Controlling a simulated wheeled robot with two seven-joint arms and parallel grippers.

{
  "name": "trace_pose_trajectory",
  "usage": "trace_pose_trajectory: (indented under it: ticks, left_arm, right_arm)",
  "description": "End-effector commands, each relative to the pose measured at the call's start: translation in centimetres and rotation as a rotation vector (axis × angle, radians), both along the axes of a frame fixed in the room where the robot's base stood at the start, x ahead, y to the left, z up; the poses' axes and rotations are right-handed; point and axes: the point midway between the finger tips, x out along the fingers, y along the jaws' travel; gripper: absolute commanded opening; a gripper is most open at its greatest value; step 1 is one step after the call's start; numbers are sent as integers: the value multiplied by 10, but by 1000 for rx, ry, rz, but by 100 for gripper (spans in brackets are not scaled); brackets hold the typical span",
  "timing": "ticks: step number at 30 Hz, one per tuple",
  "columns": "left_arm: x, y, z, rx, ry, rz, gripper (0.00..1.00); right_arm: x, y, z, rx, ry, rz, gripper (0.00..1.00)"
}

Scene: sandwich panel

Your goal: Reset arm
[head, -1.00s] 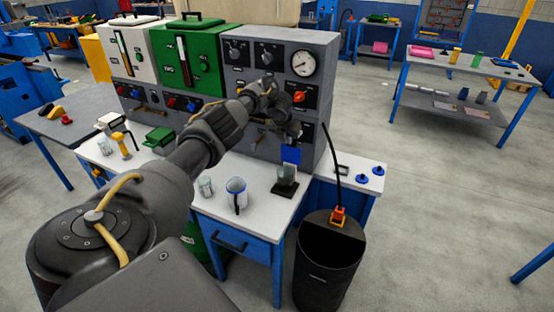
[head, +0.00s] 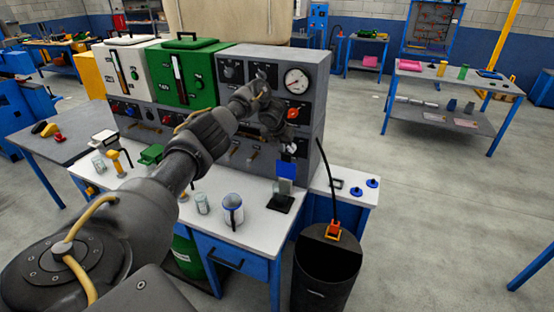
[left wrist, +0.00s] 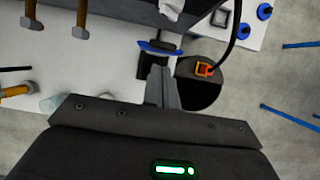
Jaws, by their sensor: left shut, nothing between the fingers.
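My left arm reaches in from the left of the head view, over the white workbench (head: 255,222). Its left gripper (head: 274,132) is in front of the grey control panel (head: 262,62), below and left of the round gauge (head: 297,80). The dark gripper blends with the panel, so its fingertips are hard to make out there. In the left wrist view the two grey fingers (left wrist: 161,80) are together with nothing between them. My right gripper is in neither view.
Brown panel levers (left wrist: 82,18) are near the gripper. Open floor lies to the right.

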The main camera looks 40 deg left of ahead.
Motion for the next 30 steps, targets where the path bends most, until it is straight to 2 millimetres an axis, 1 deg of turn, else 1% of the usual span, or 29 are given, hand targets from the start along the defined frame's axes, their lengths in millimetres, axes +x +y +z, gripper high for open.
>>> trace_pose_trajectory:
  ticks: [1,3,6,9,15,23,26,29,30]
  left_arm:
    - [4,1,7,-1,-4,2,0]
    - [7,2,17,-1,-2,4,0]
    - [10,4,30,-1,0,5,0]
    - [12,5,37,0,0,3,0]
    - [13,6,43,1,1,3,0]
    - [13,6,42,1,1,3,0]
    - [15,0,34,2,1,4,0]
    - [22,-23,6,4,-8,18,0]
    - [26,-38,-12,0,-16,30,0]
  right_arm:
    - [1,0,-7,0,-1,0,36]
    - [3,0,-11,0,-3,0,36]
    - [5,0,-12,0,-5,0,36]
    - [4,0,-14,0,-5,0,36]
    - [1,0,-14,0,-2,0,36]
    - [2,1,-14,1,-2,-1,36]
    - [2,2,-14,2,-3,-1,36]
    - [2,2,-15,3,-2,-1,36]
    - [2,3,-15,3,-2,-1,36]
